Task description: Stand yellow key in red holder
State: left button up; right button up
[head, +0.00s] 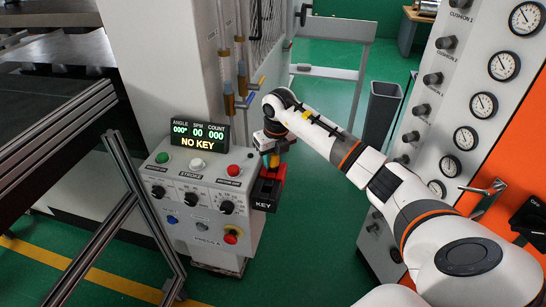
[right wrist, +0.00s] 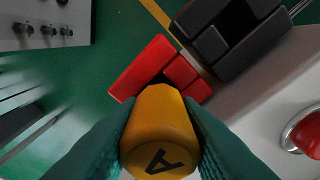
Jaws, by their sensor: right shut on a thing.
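The yellow key (right wrist: 158,130), a rounded block with a black letter A on its near end, is between the two green fingers of my right gripper (right wrist: 160,145), which is shut on it. In the head view my right gripper (head: 273,155) hangs just above the red holder (head: 272,181) at the right side of the control box. In the right wrist view the red holder (right wrist: 150,66) lies just beyond the key's far end, around a dark opening. The key overlaps that opening; I cannot tell whether it has entered. My left gripper is not in view.
The control box (head: 190,222) carries knobs, buttons and a display (head: 199,135) reading "NO KEY". A black block marked KEY (head: 263,204) sits below the holder. A gauge panel (head: 450,110) stands at the right. Green floor lies between.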

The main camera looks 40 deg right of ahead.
jog(key=o, duration=1.1)
jog(key=shift+c, duration=0.2)
jog(key=shift+r, duration=0.1)
jog(key=r, duration=0.4)
jog(key=s+r+b, duration=0.1)
jog(key=r, duration=0.2)
jog(key=r+b, duration=0.1)
jog(key=r, duration=0.3)
jog(key=shift+s+r, duration=0.35)
jog(key=shift+s, duration=0.05)
